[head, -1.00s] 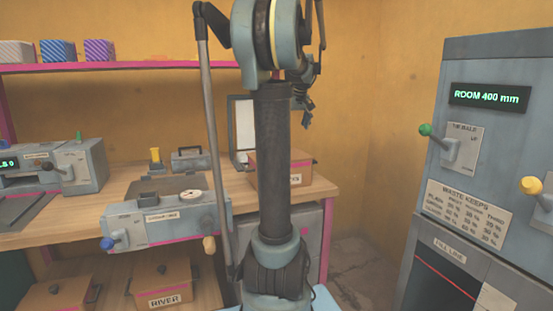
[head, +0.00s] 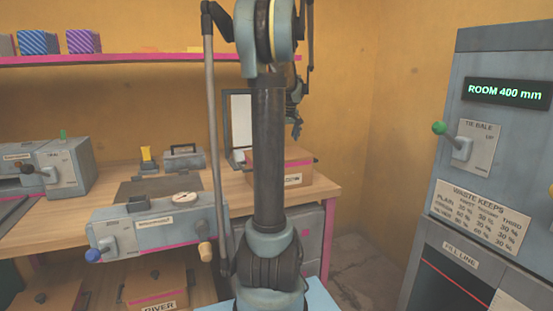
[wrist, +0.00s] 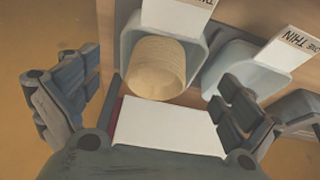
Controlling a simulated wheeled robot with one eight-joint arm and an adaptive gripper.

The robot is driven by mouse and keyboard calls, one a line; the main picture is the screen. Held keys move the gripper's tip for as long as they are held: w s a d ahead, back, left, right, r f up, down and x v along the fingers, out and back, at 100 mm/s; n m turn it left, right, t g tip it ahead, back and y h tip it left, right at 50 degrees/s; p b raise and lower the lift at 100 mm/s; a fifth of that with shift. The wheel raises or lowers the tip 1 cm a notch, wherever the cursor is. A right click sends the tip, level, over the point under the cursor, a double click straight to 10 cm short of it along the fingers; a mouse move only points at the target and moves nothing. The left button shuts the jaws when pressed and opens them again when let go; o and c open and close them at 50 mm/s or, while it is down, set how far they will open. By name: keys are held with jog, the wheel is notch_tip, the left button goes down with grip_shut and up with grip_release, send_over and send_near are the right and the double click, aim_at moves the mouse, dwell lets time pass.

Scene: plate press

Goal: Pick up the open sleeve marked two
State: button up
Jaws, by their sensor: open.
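My gripper (wrist: 155,115) is open and empty in the wrist view, its dark jointed fingers spread left and right. In the head view my gripper (head: 294,108) is small, partly behind my arm, near the back of the bench. Between the fingers and ahead of them, a beige, ribbed round stack (wrist: 158,66) lies in a pale grey holder (wrist: 126,45). I see no readable number on this stack, so I cannot tell whether it is the sleeve marked two. A plain white panel (wrist: 168,127) lies nearer, between the finger bases.
A second grey holder (wrist: 240,65) stands to the right, by a card reading "THIN" (wrist: 295,45). A tall grey machine (head: 480,150) stands at right; open floor lies between.

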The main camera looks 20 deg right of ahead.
jog(key=shift+x, duration=3.75)
jog(key=shift+a, duration=0.1)
jog(key=c, duration=0.7)
